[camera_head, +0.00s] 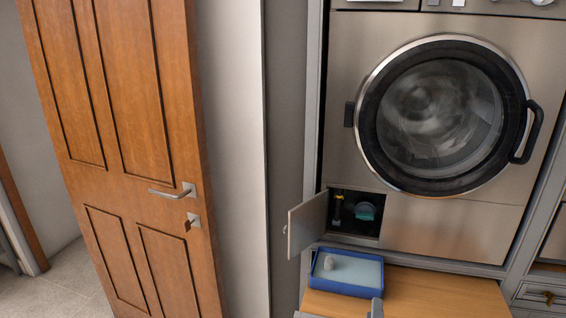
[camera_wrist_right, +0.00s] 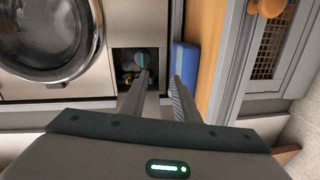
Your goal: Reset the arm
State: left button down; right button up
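My right gripper (camera_head: 338,312) shows only as two grey fingertips at the bottom edge of the head view, in front of the blue tray. In the right wrist view the right gripper (camera_wrist_right: 161,78) has its two fingers apart, with nothing held between them. My left gripper is not in view.
A washing machine (camera_head: 450,228) stands above a wooden bench (camera_head: 440,290). Its small lower flap (camera_head: 307,224) is open, showing a compartment with a teal part (camera_head: 365,211). A blue tray (camera_head: 345,289) holds a small grey object (camera_head: 328,262). A wooden door (camera_head: 125,150) is at left.

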jog(key=s+d+f+m+g, duration=0.3)
jog(key=s+f+m+g, duration=0.1)
jog(key=s+f, duration=0.35)
jog(key=s+a+f+m+g+y, duration=0.1)
jog(key=s+f+m+g+y, duration=0.4)
jog(key=s, duration=0.7)
jog(key=s+f+m+g, duration=0.25)
jog(key=s+f, duration=0.45)
jog(key=s, duration=0.6)
jog(key=s+a+f+x, duration=0.1)
jog(key=a+x, duration=0.2)
jog(key=x, duration=1.7)
jog(key=s+a+f+t, duration=0.1)
jog(key=f, duration=0.6)
jog(key=s+a+f+t+y, duration=0.1)
jog(key=s+f, duration=0.1)
jog(key=f, duration=0.5)
jog(key=shift+s+f+n+y, duration=0.3)
jog(key=shift+f+n, duration=0.05)
jog(key=shift+n, duration=0.1)
